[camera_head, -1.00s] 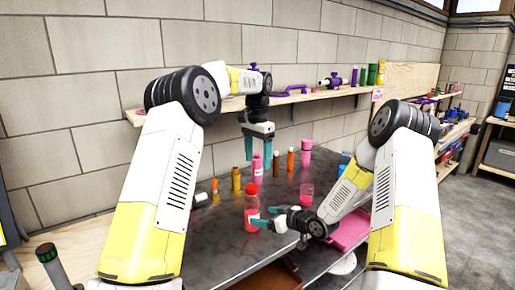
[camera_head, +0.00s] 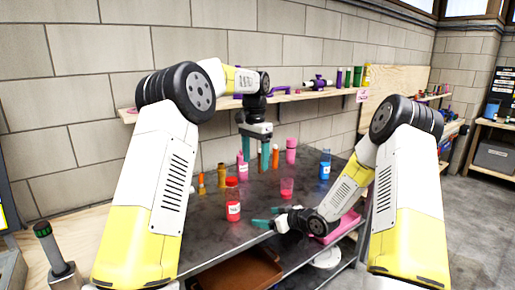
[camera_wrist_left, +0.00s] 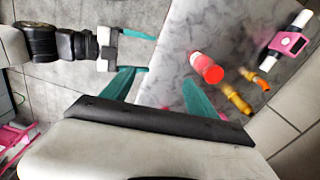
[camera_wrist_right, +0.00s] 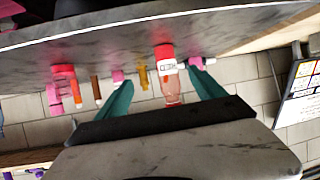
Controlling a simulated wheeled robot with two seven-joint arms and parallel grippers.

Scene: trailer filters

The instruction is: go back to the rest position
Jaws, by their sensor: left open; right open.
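My left gripper (camera_head: 257,157) hangs fingers-down above the back of the dark table (camera_head: 262,205) in the head view. Its teal fingers are apart with nothing held; they also show in the left wrist view (camera_wrist_left: 160,92). My right gripper (camera_head: 268,217) is low at the table's front edge, fingers pointing left, open and empty. In the right wrist view its fingers (camera_wrist_right: 158,95) are apart, with a red-capped bottle (camera_wrist_right: 170,88) seen beyond the gap. In the head view that red-capped bottle (camera_head: 232,205) stands upright left of the right gripper, apart from it.
A pink cup (camera_head: 287,188), a pink bottle (camera_head: 291,151), a blue bottle (camera_head: 325,168) and several small bottles stand on the table. A wall shelf (camera_head: 290,97) runs behind.

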